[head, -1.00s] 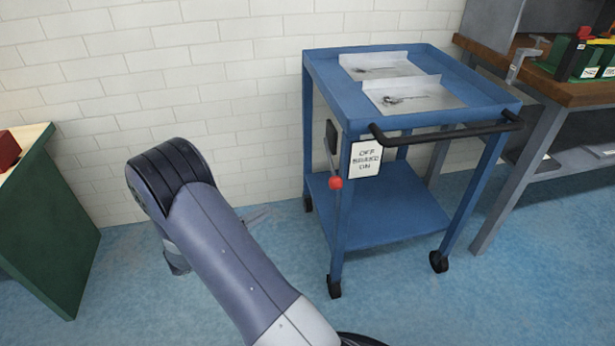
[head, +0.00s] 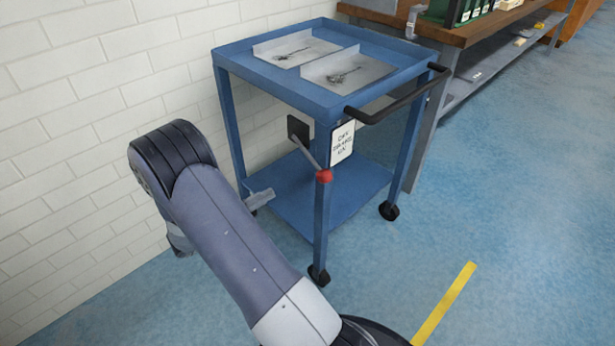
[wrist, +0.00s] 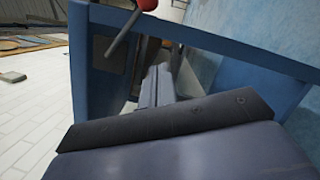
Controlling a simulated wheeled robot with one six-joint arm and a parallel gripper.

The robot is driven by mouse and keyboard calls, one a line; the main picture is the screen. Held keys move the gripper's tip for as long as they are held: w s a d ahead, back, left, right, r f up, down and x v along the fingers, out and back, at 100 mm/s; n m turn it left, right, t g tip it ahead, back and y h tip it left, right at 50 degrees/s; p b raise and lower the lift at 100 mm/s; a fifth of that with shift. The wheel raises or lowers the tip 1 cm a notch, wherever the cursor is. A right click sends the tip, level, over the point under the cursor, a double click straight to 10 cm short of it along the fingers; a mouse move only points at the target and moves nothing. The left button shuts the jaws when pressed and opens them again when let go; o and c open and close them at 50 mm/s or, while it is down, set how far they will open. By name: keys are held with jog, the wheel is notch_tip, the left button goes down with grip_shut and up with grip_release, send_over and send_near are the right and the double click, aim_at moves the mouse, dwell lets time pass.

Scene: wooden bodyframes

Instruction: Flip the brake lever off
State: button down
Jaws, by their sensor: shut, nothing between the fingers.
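The brake lever is a thin grey rod with a red knob (head: 323,176), on a dark plate (head: 297,130) at the side of the blue cart (head: 232,130). The rod slopes down from the plate to the knob, by the near leg. A white label (head: 342,142) beside it bears "OFF" at the top and "ON" at the bottom. My gripper (head: 258,197) is shut and empty, lower and left of the knob, apart from it. In the wrist view, the closed fingers (wrist: 157,86) point toward the cart, and the red knob (wrist: 146,4) shows at the top edge.
The cart has a black handle (head: 400,95), wheels, a lower shelf (head: 340,190) and two grey trays on top. A white brick wall (head: 60,120) stands to the left. A wooden workbench (head: 480,35) is at the back right. Blue floor is open at the right, with a yellow line (head: 445,300).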

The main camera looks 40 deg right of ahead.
aim_at(311, 158)
jog(key=shift+d, duration=0.2)
dwell(0.4)
jog(key=s+d+r+b, duration=0.3)
jog(key=s+d, duration=0.2)
jog(key=d, duration=0.4)
jog(key=shift+d+r, duration=0.15)
jog(key=shift+d, duration=0.25)
